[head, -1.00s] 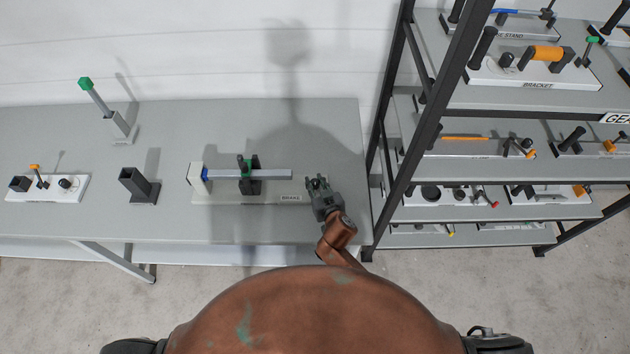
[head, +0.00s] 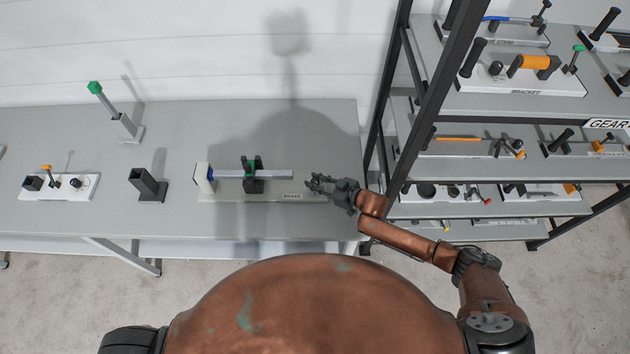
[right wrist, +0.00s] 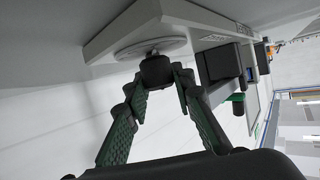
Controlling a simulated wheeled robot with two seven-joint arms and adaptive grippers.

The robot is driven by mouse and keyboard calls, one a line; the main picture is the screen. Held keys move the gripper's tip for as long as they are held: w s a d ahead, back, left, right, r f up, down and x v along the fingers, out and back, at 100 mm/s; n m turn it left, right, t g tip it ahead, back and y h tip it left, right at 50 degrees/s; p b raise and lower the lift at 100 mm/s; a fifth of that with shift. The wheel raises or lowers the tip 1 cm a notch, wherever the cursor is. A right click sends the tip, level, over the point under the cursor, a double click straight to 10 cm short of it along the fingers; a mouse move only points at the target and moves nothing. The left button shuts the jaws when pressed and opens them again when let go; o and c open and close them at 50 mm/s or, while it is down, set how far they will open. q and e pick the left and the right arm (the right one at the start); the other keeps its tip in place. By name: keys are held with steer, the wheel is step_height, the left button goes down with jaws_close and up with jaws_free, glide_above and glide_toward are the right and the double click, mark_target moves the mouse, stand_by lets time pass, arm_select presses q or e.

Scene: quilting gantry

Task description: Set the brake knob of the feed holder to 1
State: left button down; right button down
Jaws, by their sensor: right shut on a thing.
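The feed holder is a long pale base (head: 225,193) on the grey table, with a grey bar (head: 280,174), a white end block at its left and a black clamp with a green top (head: 251,163). A BRAKE label (head: 292,197) is near its right end. My right gripper (head: 312,183) is at that right end, pointing left. In the right wrist view its green-padded fingers (right wrist: 156,78) are closed on a black knob (right wrist: 156,70) in front of a round pale dial (right wrist: 140,50). The knob is hidden in the head view; I cannot read its setting. My left gripper is out of view.
A dark square holder (head: 148,185) and a post with a green top (head: 113,108) stand left of the feed holder. A white board with small parts (head: 82,187) lies farther left. A black-framed shelf rack (head: 402,110) stands close on the right.

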stand_by(0.5)
steer(key=c, duration=1.6)
jaws_free()
steer(key=v, duration=1.2)
steer(key=shift+w, duration=0.1)
